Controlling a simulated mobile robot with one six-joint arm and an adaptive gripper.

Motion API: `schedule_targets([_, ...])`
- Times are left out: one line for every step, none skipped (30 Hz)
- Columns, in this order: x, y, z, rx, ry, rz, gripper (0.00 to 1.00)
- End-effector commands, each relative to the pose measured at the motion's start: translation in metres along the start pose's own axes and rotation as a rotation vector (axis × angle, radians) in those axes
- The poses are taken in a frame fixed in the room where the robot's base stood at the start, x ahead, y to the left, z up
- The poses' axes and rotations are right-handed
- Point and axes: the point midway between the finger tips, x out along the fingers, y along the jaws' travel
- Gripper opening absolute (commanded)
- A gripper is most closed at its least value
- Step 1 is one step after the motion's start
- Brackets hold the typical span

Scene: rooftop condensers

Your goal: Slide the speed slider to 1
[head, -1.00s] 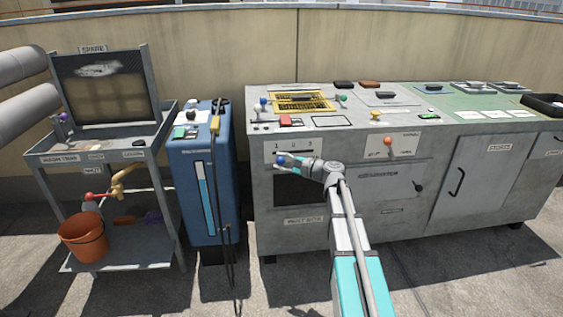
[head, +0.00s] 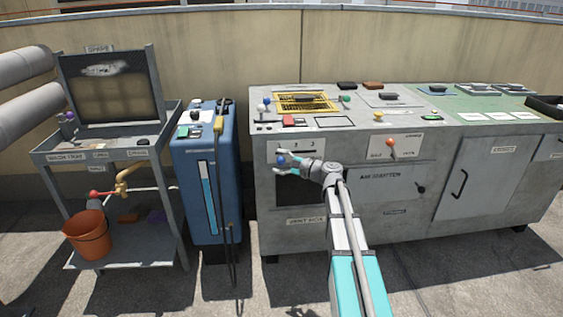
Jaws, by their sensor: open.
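The speed slider is a white plate (head: 315,146) with a dark slot and numbers on the cabinet's front, at the centre of the head view. Its blue ball knob (head: 281,160) sits at the left part of the plate, roughly below where the 1 is printed. My gripper (head: 280,164) is open at the knob, one finger above it and one below. I cannot tell whether either finger touches the knob. The fingers hide part of the slot and plate.
An orange-red lever (head: 391,143) stands on a plate to the right. The grey cabinet (head: 300,232) carries several knobs and a yellow grille (head: 309,102) on top. A blue unit (head: 209,185) and a cart with an orange bucket (head: 87,236) stand left. Open floor lies in front.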

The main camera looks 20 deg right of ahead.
Motion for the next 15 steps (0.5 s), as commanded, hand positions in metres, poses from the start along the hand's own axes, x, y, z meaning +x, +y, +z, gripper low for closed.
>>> schedule_targets([0.0, 0.0, 0.0, 0.0, 0.001, -0.001, 0.79])
schedule_targets([0.0, 0.0, 0.0, 0.0, 0.001, -0.001, 0.79])
schedule_targets([-0.001, 0.0, 0.0, 0.0, 0.001, -0.001, 0.79])
schedule_targets([-0.001, 0.0, 0.0, 0.0, 0.001, -0.001, 0.79])
schedule_targets([-0.002, 0.0, 0.0, 0.0, 0.001, -0.001, 0.79])
schedule_targets([-0.003, 0.0, 0.0, 0.0, 0.001, -0.001, 0.79])
schedule_targets([-0.004, 0.0, 0.0, 0.0, 0.001, -0.001, 0.79])
schedule_targets([-0.005, 0.0, 0.0, 0.0, 0.001, -0.001, 0.79])
schedule_targets([-0.007, 0.0, 0.0, 0.0, 0.001, -0.001, 0.79])
schedule_targets([-0.009, 0.0, 0.0, 0.0, 0.001, -0.001, 0.79])
schedule_targets([-0.012, 0.0, 0.0, 0.0, 0.001, -0.001, 0.79])
schedule_targets([-0.016, 0.0, 0.0, 0.0, 0.001, -0.001, 0.79])
schedule_targets([-0.019, 0.0, 0.0, 0.0, 0.002, -0.002, 0.79])
schedule_targets([-0.023, 0.0, 0.0, 0.0, 0.003, -0.002, 0.79])
schedule_targets([-0.028, 0.0, 0.0, 0.0, 0.003, -0.002, 0.79])
